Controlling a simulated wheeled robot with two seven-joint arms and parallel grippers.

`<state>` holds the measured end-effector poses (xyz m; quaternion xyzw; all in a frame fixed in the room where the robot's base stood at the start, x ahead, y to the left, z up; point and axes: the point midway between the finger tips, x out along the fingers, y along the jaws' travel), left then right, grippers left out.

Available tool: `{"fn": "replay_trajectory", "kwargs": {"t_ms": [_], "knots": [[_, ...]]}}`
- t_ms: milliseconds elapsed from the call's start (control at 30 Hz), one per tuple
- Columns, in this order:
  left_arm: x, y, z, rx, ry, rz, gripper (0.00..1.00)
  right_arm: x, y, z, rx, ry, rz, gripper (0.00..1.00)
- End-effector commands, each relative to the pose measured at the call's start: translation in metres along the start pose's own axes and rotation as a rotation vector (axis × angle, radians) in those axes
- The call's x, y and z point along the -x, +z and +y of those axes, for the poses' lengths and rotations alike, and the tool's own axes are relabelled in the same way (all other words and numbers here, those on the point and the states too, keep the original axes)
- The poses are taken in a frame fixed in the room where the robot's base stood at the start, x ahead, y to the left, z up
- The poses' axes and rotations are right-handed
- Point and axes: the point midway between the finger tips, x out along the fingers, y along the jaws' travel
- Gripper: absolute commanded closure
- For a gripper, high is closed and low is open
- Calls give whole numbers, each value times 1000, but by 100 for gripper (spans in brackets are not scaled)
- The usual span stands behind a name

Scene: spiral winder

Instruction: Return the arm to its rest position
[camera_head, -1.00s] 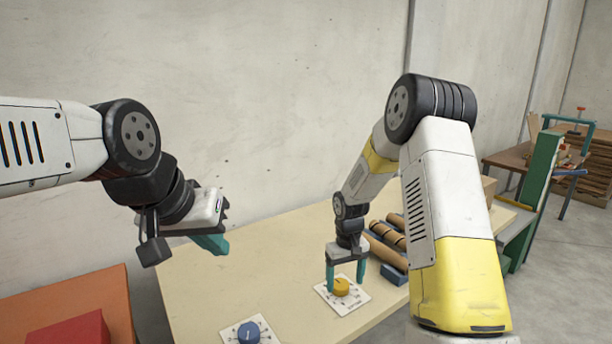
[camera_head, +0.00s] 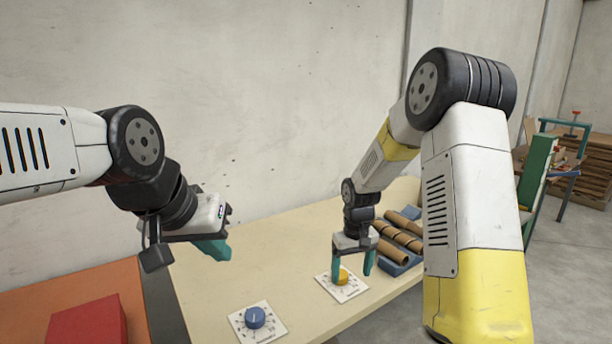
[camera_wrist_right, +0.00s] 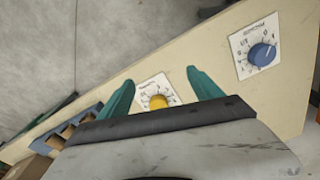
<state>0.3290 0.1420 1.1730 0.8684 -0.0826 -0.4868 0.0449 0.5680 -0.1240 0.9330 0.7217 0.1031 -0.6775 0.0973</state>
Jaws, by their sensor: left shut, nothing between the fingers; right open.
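My right gripper (camera_head: 353,274) is open, pointing down over the yellow knob (camera_head: 343,276) on its white dial plate (camera_head: 350,289). In the head view one finger covers part of the knob. In the right wrist view the yellow knob (camera_wrist_right: 158,102) shows between the spread fingers (camera_wrist_right: 160,82), and nothing is held. The exact gap between fingertips and panel is unclear. My left gripper (camera_head: 214,248) is shut and empty, raised at the left over the pale table (camera_head: 215,290). A blue knob (camera_head: 255,317) on another dial plate sits to the left of the yellow one.
Brown rolls (camera_head: 400,238) lie in a blue holder (camera_head: 402,268) right of the yellow dial, close to my right arm. A red block (camera_head: 88,326) lies on an orange surface (camera_head: 70,285) at the left. A bench with a green post (camera_head: 535,170) stands far right.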

Motion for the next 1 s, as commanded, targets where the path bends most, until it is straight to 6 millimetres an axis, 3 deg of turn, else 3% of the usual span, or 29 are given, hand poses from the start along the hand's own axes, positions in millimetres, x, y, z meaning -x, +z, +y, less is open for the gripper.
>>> {"fn": "replay_trajectory", "kwargs": {"t_ms": [333, 600, 800, 1000], "knots": [[0, 0, 0, 0, 0, 0, 100, 101, 33, -1, -66, -4, 124, 25], [0, 0, 0, 0, 0, 0, 100, 196, 105, -14, -143, -29, 284, 25], [0, 0, 0, 0, 0, 0, 100, 237, 165, -31, -190, -60, 400, 25], [0, 0, 0, 0, 0, 0, 100, 252, 206, -45, -217, -88, 482, 25]]}}
